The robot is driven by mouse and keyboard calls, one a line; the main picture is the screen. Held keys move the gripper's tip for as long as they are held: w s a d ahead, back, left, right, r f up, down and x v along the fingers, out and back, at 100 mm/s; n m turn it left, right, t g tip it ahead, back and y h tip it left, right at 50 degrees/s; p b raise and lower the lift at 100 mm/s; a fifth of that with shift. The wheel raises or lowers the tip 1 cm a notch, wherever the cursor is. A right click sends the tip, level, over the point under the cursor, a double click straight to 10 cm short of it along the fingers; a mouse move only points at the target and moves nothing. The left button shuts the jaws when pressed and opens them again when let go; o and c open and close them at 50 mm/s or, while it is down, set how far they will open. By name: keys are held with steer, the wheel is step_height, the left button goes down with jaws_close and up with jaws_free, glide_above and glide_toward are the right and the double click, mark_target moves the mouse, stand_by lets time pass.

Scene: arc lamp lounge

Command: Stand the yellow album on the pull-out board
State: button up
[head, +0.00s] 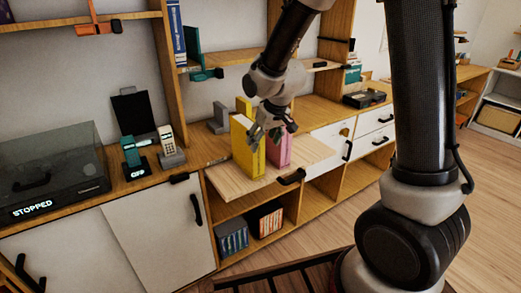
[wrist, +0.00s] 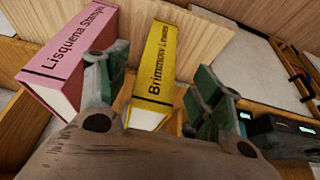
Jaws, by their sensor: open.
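The yellow album (head: 244,149) stands upright on the pull-out board (head: 233,185), beside a pink album (head: 284,151). In the wrist view, the yellow album (wrist: 158,68) shows its lettered spine, with the pink album (wrist: 75,50) to its left. My gripper (head: 267,134) is over the albums' upper part. In the wrist view my gripper (wrist: 160,82) is open, with one finger on each side of the yellow album. The left finger lies between the two albums. I cannot tell whether either finger touches a cover.
A grey bookend (head: 219,118) and another yellow item (head: 243,105) stand behind the board. Phones (head: 171,147) and a dark-lidded player (head: 52,175) are at left. The board has a black handle (head: 291,177). Bare board shows left of the albums.

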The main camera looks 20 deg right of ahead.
steer(key=s+d+r+m, duration=0.2)
steer(key=s+d+r, duration=0.9)
steer(key=s+r, duration=0.25)
steer(key=s+d+r, duration=0.1)
steer(key=s+d, duration=0.1)
steer(key=s, duration=0.5)
steer(key=s+d+r+m+h, duration=0.1)
steer(key=s+d+r, duration=0.1)
steer(key=s, duration=0.5)
steer(key=shift+d+m, duration=0.3)
steer(key=shift+d, duration=0.35)
steer(key=shift+w+a, duration=0.1)
steer(key=shift+w, duration=0.05)
steer(key=shift+c, duration=0.2)
